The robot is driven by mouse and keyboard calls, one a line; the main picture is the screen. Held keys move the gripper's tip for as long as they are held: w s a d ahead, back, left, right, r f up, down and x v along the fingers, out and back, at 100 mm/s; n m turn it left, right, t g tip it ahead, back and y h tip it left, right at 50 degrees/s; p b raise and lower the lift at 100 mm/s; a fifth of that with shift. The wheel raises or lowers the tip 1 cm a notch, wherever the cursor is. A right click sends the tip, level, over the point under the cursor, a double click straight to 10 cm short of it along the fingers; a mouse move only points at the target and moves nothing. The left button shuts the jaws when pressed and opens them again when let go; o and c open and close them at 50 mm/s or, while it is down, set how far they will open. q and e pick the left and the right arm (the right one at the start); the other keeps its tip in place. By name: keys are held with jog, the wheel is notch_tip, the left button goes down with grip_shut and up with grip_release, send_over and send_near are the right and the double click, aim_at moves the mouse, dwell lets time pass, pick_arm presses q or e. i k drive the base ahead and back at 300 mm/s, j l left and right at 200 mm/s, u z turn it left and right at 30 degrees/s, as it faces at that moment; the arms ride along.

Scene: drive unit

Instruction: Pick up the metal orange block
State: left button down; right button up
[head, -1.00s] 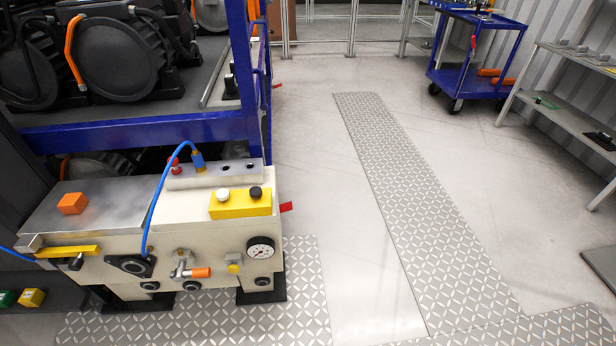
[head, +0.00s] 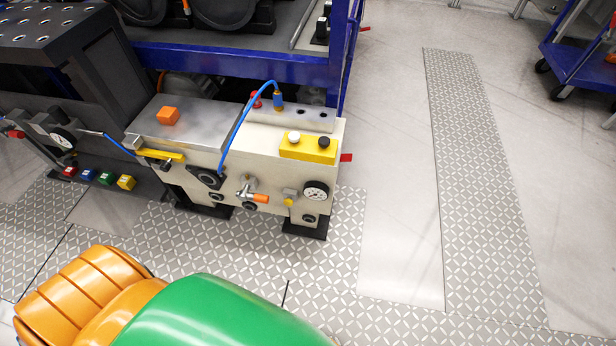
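Neither of my grippers shows in the head view. Large orange and green rounded shapes at the bottom left appear to be part of my own body.
A blue hose (head: 239,127) arches over the unit beside the plate. A yellow button box (head: 308,147) and a gauge (head: 316,190) are at its right. A blue frame (head: 230,62) stands behind. A blue cart (head: 580,65) is far right. The floor strip (head: 480,180) is clear.

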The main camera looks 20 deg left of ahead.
aim_at(167, 116)
jog(key=u, duration=1.85)
